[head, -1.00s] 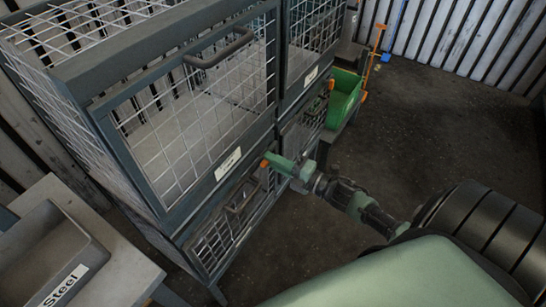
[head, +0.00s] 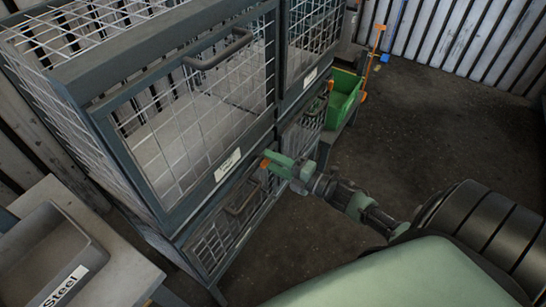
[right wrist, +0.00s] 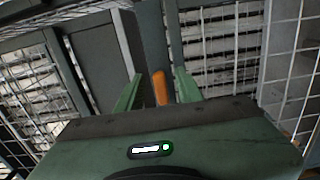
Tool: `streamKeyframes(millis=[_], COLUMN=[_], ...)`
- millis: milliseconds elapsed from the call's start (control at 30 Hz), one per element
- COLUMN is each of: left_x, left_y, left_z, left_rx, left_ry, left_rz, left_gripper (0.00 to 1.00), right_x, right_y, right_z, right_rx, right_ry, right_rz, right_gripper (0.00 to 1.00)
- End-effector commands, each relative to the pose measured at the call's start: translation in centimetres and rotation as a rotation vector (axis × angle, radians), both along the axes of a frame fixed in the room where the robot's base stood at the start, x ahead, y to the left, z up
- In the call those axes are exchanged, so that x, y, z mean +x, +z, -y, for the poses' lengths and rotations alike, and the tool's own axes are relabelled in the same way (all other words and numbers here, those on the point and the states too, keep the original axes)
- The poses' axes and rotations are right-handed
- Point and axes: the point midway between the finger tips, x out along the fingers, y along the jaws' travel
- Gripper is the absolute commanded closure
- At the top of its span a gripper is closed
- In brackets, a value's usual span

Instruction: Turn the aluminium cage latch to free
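An orange latch handle (head: 266,163) sits on the frame of the wire-mesh cage (head: 150,208), beside the lower edge of the upper door. My right gripper (head: 274,163) is at this latch. In the right wrist view the orange latch (right wrist: 159,88) stands upright between the two green fingers of my right gripper (right wrist: 157,92). Gaps show on both sides of it, so the gripper is open around it. The white door label (head: 228,165) is too small to read, so I cannot tell which cage is aluminium. My left gripper is not in view.
A second orange latch (head: 331,86) is on the neighbouring cage. A green bin (head: 345,97) stands beyond it. A grey tray marked "Steel" (head: 45,250) sits on a table (head: 120,265) at lower left. The dark floor (head: 450,120) on the right is clear.

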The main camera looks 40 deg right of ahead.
Motion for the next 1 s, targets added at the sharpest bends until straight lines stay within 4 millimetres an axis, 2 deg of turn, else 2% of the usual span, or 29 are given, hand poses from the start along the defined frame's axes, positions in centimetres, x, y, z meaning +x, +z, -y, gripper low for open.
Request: streamKeyframes(millis=[133, 500, 667, 1000], left_x=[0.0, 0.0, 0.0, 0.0], left_y=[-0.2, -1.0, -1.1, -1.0], left_z=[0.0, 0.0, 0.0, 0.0], left_rx=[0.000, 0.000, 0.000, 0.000], left_ry=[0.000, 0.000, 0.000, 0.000], left_rz=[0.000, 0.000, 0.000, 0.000], left_gripper=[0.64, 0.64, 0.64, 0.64], right_x=[-1.1, -6.5, -7.2, -7.2], right_y=[-0.2, -0.2, 0.0, 0.0], right_z=[0.5, 2.7, 3.0, 3.0], right_rx=[-0.001, 0.001, 0.000, 0.000], right_ry=[-0.001, -0.001, -0.001, -0.001], right_rz=[-0.002, -0.001, 0.000, 0.000], right_gripper=[0.64, 0.64, 0.64, 0.64])
